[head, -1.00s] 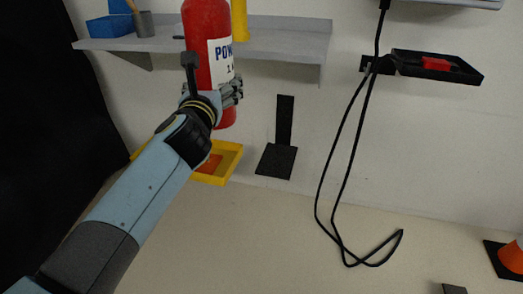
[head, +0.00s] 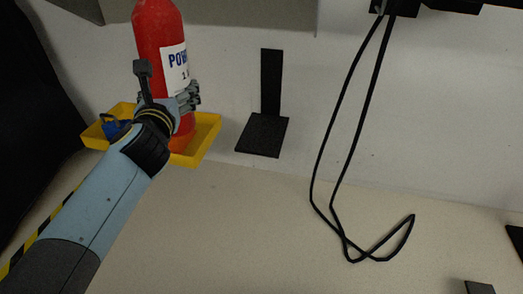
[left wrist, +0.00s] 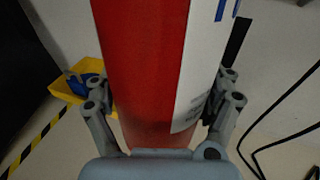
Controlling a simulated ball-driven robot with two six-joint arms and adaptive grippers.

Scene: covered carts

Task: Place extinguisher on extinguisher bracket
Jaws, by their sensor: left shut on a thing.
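The red extinguisher (head: 153,30) with a white label stands roughly upright at the upper left of the head view. My left gripper (head: 182,104) is shut on its lower body. The extinguisher also fills the middle of the left wrist view (left wrist: 140,65), with gripper fingers (left wrist: 160,118) on both sides. The black extinguisher bracket (head: 264,134), a back plate with a flat foot, is at the wall to the right of the extinguisher, apart from it and empty. Its top is dark and partly hidden in the left wrist view. My right gripper is not in view.
A yellow tray (head: 207,138) with a blue item (head: 115,128) lies behind and below the extinguisher. A grey shelf (head: 230,15) juts out above the bracket. A looped black cable (head: 352,150) hangs to the right. The floor in front of the bracket is clear.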

